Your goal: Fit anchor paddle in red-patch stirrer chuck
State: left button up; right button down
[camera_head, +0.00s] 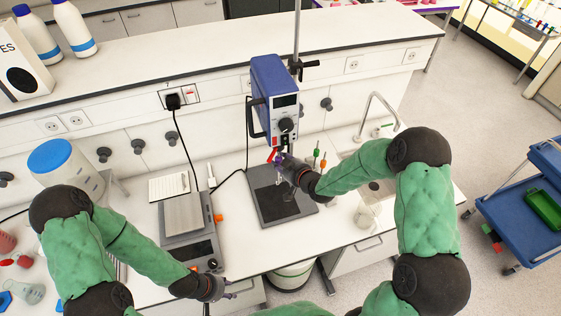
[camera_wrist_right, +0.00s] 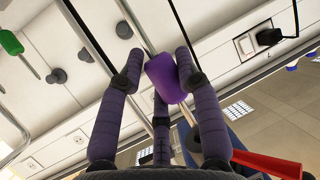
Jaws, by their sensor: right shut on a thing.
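The blue stirrer (camera_head: 274,88) hangs on a metal stand rod above a dark base plate. A red patch (camera_head: 272,156) shows just under its body, beside my right gripper (camera_head: 284,163). The wrist view shows the right gripper's fingers (camera_wrist_right: 155,75) shut on a purple sleeve (camera_wrist_right: 166,82), apparently the paddle's grip. A metal shaft (camera_wrist_right: 161,145) runs beside it. The chuck opening and the paddle's anchor end cannot be made out clearly. My left gripper (camera_head: 230,289) appears open and empty at the bench's front edge.
The dark base plate (camera_head: 275,205) lies under the stirrer. Green- and orange-topped tools (camera_head: 319,157) stand to the right, near the sink tap (camera_head: 378,105). A beaker (camera_head: 366,215) sits near the right front.

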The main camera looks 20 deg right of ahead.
aim_at(281, 157)
jog(key=shift+r, duration=0.45)
dwell(0.8)
jog(key=shift+r, duration=0.9)
jog(key=shift+w+r, duration=0.15)
jog(key=shift+r, duration=0.2)
dwell(0.4)
jog(key=c, duration=0.8)
grip_release()
jog(key=shift+c, duration=0.2)
jog(key=shift+o, duration=0.3)
jog(key=shift+s, duration=0.2)
jog(key=shift+f, duration=0.1)
